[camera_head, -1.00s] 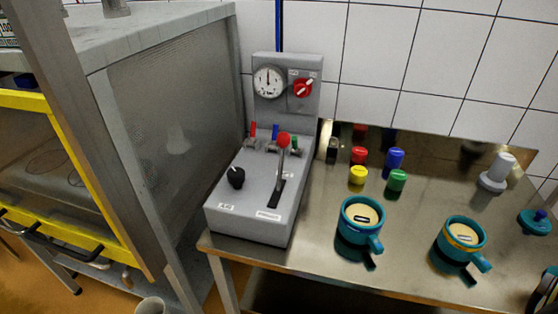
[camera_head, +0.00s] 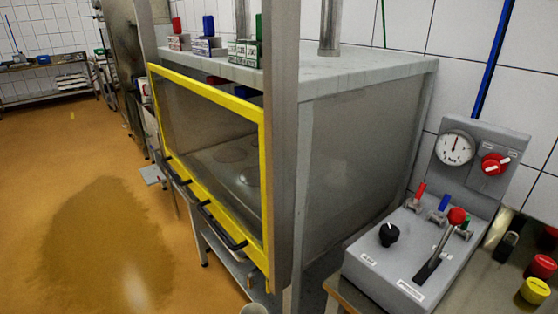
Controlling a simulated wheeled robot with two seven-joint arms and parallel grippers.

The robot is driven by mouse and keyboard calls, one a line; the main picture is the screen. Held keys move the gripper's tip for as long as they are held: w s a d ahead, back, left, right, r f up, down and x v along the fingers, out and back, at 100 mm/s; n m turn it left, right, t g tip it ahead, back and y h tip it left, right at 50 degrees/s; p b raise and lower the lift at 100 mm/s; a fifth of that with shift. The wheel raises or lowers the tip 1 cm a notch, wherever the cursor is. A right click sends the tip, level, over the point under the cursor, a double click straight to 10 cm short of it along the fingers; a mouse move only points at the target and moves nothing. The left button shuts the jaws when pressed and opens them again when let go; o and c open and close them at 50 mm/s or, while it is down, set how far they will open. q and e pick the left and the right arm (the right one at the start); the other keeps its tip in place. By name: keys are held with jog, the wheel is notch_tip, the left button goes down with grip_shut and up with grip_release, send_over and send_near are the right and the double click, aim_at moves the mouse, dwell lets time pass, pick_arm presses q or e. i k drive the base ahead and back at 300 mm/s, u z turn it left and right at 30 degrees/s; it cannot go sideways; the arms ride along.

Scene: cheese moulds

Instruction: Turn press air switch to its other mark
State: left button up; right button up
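A grey control box (camera_head: 362,262) stands on the steel table at the right. Its upright back panel carries a white round gauge (camera_head: 455,148) and a red rotary switch (camera_head: 495,163) with a pale, tilted handle bar. The labels are too small to read, so I cannot tell which control is marked press air. Neither of my grippers is in view.
A large steel cabinet (camera_head: 355,135) with a yellow-framed front (camera_head: 205,93) stands left of the control box. Small blocks with coloured tops stand on it. A black padlock (camera_head: 506,247) and red and yellow pieces (camera_head: 535,290) lie right of the box. Open floor (camera_head: 90,220) is at the left.

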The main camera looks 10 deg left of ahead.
aim_at(493, 164)
jog(key=z, duration=0.2)
jog(key=k, duration=0.55)
jog(key=z, duration=0.6)
jog(key=k, duration=0.6)
jog(key=u, duration=0.7)
jog(key=i, duration=1.7)
jog(key=z, duration=0.8)
